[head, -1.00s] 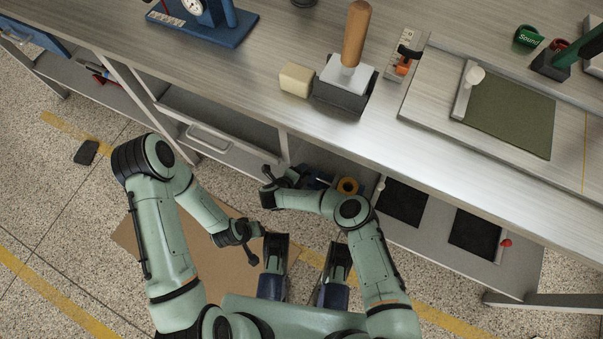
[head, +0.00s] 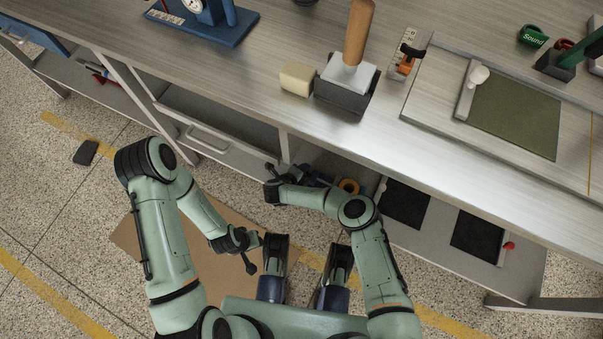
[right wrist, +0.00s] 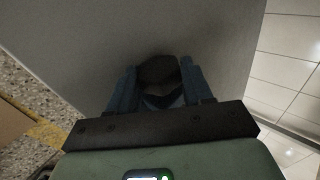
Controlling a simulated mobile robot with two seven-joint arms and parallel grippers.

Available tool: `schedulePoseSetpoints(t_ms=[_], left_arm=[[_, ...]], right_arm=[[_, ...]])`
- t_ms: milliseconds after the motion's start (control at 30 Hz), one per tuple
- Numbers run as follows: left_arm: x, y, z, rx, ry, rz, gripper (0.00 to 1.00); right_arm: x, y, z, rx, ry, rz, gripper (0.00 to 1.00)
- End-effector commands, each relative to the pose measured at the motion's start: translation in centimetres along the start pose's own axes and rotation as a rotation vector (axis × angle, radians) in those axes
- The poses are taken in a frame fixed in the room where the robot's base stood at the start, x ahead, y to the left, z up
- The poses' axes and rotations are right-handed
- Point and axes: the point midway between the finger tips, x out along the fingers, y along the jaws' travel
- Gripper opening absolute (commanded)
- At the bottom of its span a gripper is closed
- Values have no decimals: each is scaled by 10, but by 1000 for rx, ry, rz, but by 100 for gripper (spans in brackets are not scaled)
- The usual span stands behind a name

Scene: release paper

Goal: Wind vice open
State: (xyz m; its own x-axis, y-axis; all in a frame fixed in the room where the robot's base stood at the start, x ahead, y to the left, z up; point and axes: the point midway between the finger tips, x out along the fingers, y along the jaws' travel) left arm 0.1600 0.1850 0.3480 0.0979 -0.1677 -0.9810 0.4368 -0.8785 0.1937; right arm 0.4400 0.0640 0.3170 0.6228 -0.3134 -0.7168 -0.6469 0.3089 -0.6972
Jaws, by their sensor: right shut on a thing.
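A small dark blue object (head: 318,180), perhaps the vice, sits on the shelf below the bench top. It is partly hidden and too small to make out. My right gripper (head: 278,176) reaches under the bench edge, just left of it. In the right wrist view my right gripper (right wrist: 160,80) is shut on a dark rounded end piece (right wrist: 158,72), perhaps the vice handle. The vice's jaws cannot be made out. My left gripper (head: 250,254) hangs low over the floor at the left, away from the shelf; its fingers are too unclear to read.
The bench top above carries a cream block (head: 297,78), a wooden-handled stamp (head: 349,70) and a green board (head: 514,115). A bench post (head: 287,147) stands close to my right gripper.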

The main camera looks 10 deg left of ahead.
Motion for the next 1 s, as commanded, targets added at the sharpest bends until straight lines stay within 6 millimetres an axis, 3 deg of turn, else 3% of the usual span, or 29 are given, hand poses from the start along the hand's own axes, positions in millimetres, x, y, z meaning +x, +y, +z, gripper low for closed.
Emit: schedulePoseSetpoints(t_ms=[233, 567, 600, 633, 1000], left_arm=[[-3, 4, -4, 5, 15, 7, 43], [-3, 3, -4, 4, 14, 6, 43], [-3, 3, -4, 4, 14, 6, 43], [-3, 3, -4, 4, 14, 6, 43], [-7, 6, -7, 7, 26, 12, 43]], right_arm=[[1, -4, 0, -16, 16, 162, 20], [0, -3, 0, -18, 17, 187, 20], [0, -2, 0, -18, 17, 187, 53], [0, -2, 0, -18, 17, 187, 59], [-6, -4, 1, -19, 15, 185, 59]])
